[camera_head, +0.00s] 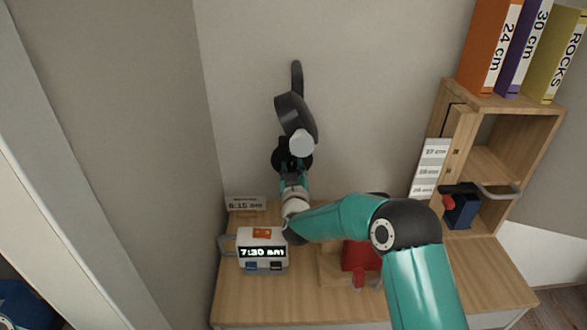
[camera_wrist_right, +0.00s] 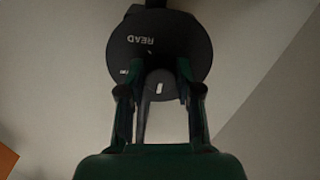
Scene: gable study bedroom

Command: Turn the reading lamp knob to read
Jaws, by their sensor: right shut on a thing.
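The black reading lamp (camera_head: 292,112) is on the wall at the back, with its curved arm above. Its round dark base is partly hidden behind my right gripper (camera_head: 293,168). In the right wrist view the round dial plate (camera_wrist_right: 142,55) carries the word READ and a smaller label too small to read. The grey knob (camera_wrist_right: 159,84) with a short white mark sits at the plate's lower part. The fingers of my right gripper (camera_wrist_right: 159,92) are on both sides of the knob and shut on it. I cannot tell which label the mark points to. My left gripper is not in view.
Below stands a white clock (camera_head: 248,238) reading 7:30 am, with a card (camera_head: 246,203) behind it. A red object (camera_head: 358,256) is partly hidden by my right arm. A wooden shelf (camera_head: 500,107) with binders stands at the right.

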